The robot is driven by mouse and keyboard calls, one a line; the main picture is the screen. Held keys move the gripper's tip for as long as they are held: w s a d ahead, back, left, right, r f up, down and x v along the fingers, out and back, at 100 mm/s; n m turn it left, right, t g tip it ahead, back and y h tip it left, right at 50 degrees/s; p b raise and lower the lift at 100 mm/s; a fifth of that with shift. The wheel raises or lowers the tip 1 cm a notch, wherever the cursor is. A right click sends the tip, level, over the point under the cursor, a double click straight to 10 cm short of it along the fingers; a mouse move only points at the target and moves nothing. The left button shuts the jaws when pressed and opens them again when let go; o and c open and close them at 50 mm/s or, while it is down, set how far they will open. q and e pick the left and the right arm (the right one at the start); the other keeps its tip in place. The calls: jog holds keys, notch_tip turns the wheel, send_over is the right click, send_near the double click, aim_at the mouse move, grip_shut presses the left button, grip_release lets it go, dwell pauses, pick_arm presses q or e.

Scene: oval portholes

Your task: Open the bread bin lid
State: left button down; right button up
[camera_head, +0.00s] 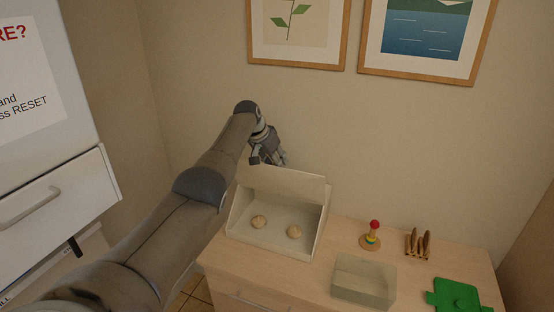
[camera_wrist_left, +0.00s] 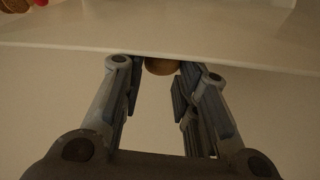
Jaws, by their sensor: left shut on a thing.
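The cream bread bin (camera_head: 268,247) stands on the wooden cabinet by the wall. In the left wrist view the fingers (camera_wrist_left: 158,78) are on either side of a round wooden knob (camera_wrist_left: 160,66) under the edge of the pale lid (camera_wrist_left: 220,48). They are shut on the knob. The head view does not show the knob. My right gripper is not in view.
To the bin's right are a stacking toy with a red top (camera_head: 373,235), several brown upright pieces (camera_head: 418,245), an empty translucent tray (camera_head: 363,280) and a green object (camera_head: 458,296). Framed pictures (camera_head: 425,40) hang above. A white unit with a drawer (camera_head: 55,200) stands left.

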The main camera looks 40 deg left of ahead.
pick_arm(q)
jog(key=shift+w, duration=0.2)
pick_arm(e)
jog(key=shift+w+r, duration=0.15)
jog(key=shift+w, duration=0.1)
pick_arm(q)
jog(key=shift+f, duration=0.2)
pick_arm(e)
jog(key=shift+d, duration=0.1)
pick_arm(q)
jog(key=c, duration=1.4)
grip_release()
jog(key=shift+c, duration=0.2)
jog(key=shift+o, duration=1.3)
jog(key=shift+w+a+f, duration=0.1)
jog(key=shift+w, duration=0.05)
jog(key=shift+o, duration=0.2)
jog(key=shift+w+a+f, duration=0.1)
jog(key=shift+w+f, duration=0.05)
jog(key=shift+w, duration=0.05)
jog(key=shift+s+r, duration=0.25)
jog(key=shift+r, duration=0.1)
jog(key=shift+v, duration=0.95)
jog(key=v, duration=0.9)
jog(key=shift+r, duration=0.3)
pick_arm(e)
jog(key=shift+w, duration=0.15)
